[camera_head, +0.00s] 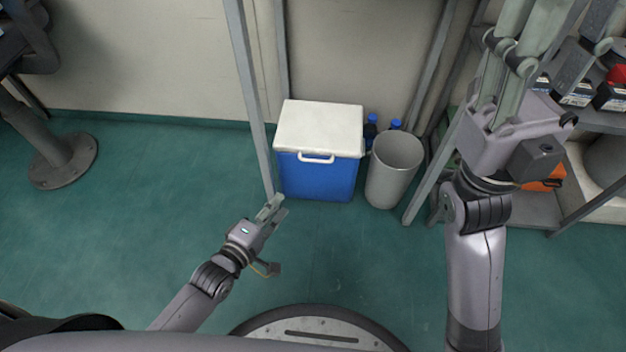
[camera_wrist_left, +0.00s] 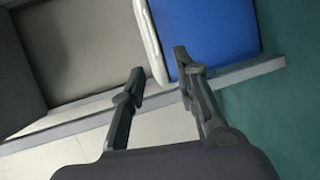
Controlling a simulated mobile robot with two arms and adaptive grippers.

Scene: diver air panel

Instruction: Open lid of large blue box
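The large blue box (camera_head: 318,177) is a cooler on the floor against the wall, with a white lid (camera_head: 320,128) that is closed and a white handle on its front. My left gripper (camera_head: 273,208) is low, in front and to the left of the box, apart from it. In the left wrist view its two fingers (camera_wrist_left: 158,72) are spread with nothing between them; the box's blue side (camera_wrist_left: 215,30) and the white lid edge (camera_wrist_left: 152,40) show beyond. My right gripper (camera_head: 510,55) is raised at the right, its fingers running up to the picture's top edge, seemingly apart.
A grey bin (camera_head: 394,170) stands close to the right of the box, with blue-capped bottles (camera_head: 371,128) behind. A metal post (camera_head: 250,90) runs down just left of the box. Shelves with goods stand at the right.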

